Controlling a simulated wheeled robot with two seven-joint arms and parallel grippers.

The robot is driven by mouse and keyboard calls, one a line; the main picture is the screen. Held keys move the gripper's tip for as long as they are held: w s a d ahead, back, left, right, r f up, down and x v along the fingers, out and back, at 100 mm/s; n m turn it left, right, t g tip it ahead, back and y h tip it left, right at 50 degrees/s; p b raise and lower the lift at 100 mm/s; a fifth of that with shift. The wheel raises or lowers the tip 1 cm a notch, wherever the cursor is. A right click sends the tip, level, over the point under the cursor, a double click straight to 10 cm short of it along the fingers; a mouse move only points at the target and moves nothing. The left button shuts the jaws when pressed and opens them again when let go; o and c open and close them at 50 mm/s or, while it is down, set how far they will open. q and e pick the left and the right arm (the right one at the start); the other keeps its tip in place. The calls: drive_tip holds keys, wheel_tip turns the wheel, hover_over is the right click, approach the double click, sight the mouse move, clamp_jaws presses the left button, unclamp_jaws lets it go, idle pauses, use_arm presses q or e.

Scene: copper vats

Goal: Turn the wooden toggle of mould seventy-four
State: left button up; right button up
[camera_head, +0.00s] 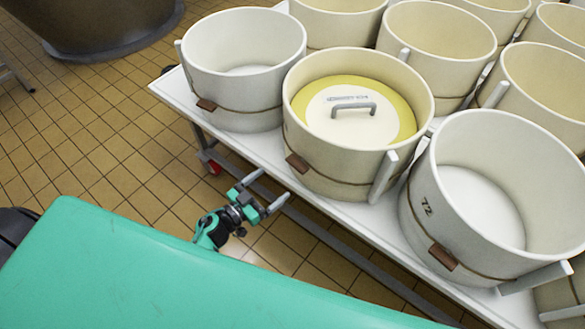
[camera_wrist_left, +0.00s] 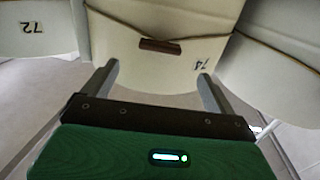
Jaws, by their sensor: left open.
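Mould seventy-four is the white mould (camera_head: 335,184) in the front middle of the table in the head view. It holds a yellow cheese under a white lid with a grey handle (camera_head: 353,107). Its brown wooden toggle (camera_head: 297,163) sits on a cord around its front wall. In the left wrist view, the toggle (camera_wrist_left: 160,45) lies across the picture, with an upside-down label 74 (camera_wrist_left: 203,65) beside it. My left gripper (camera_head: 273,185) is open and empty, a little short of the toggle. Its two fingers (camera_wrist_left: 158,75) stand apart, below the toggle in the wrist view.
An empty mould marked 72 (camera_head: 440,225) stands at the right, and another empty mould (camera_head: 243,100) at the left. Several more moulds fill the white table (camera_head: 172,92) behind. A dark vat (camera_head: 95,30) stands at the far left. Tiled floor (camera_head: 110,150) is clear left of the table.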

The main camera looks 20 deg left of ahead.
sight(293, 167)
use_arm(q)
drive_tip(key=x, duration=0.9)
drive_tip(key=shift+w, duration=0.15)
drive_tip(key=c, duration=1)
